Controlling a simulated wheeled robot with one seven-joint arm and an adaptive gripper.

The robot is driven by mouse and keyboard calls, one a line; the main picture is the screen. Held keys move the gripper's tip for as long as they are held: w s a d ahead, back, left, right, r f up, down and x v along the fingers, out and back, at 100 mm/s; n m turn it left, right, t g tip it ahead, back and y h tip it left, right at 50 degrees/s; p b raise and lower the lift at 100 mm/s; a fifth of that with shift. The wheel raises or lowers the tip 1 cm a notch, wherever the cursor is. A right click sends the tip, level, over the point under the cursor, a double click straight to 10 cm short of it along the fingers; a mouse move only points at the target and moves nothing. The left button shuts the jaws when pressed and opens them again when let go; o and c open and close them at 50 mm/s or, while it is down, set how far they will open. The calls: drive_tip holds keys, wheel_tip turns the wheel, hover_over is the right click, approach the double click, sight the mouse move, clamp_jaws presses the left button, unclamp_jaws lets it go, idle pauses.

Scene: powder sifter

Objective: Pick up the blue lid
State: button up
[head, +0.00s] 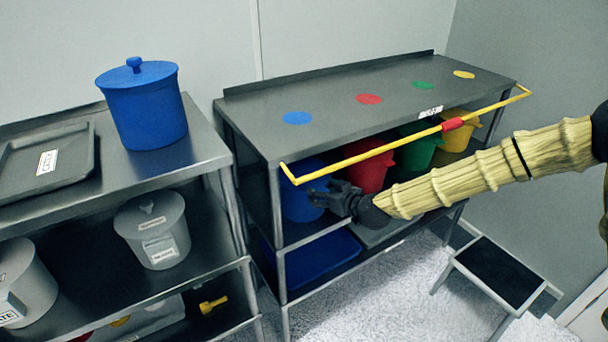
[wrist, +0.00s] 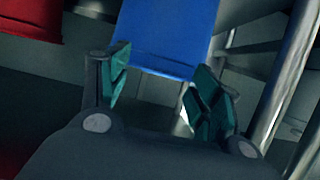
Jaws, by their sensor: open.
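A blue lid (head: 136,72) with a round knob sits on a blue bucket (head: 148,115) on the left steel table. My gripper (head: 318,194) is well to the right of it, at the front of the right steel table's middle shelf. A blue bin (head: 300,203) stands on that shelf behind the gripper, partly hidden. In the wrist view my gripper (wrist: 162,84) is open, with nothing held between its fingers. The blue bin (wrist: 168,35) shows beyond the fingers; its top is out of frame. I cannot tell whether the fingers touch it.
A yellow rail (head: 360,156) with a red middle runs along the right table's (head: 340,115) front, above my arm. Red (head: 370,174), green (head: 418,152) and yellow bins share the shelf. A step stool (head: 495,270) stands at right. A grey tray (head: 45,165) lies left of the bucket.

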drive_tip(key=c, duration=1.1)
